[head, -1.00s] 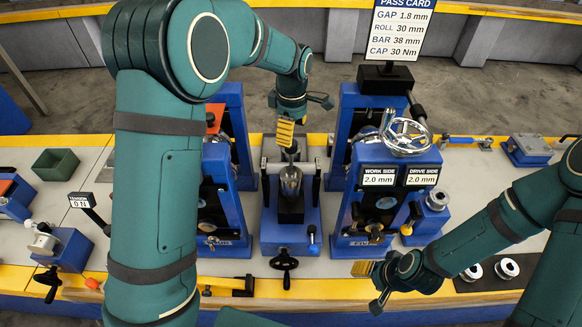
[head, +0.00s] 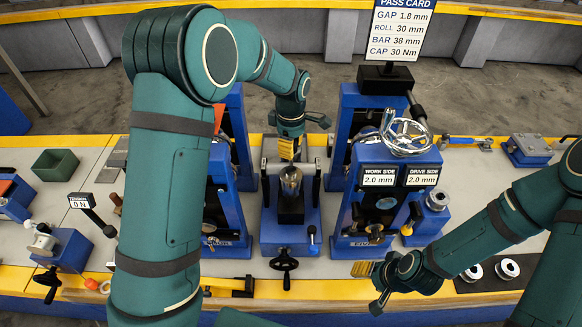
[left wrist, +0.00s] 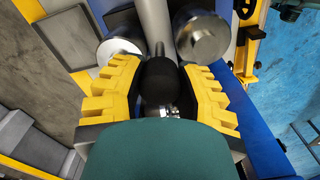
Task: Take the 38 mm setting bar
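A grey rod (left wrist: 155,22) lies beyond the knob.
Blue housings stand left (head: 229,205) and right (head: 372,205) of the centre stand, close to my left gripper. The pass card (head: 403,28) reads BAR 38 mm. A handwheel (head: 405,135) tops the right housing. A green bin (head: 55,164) stands at the left.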

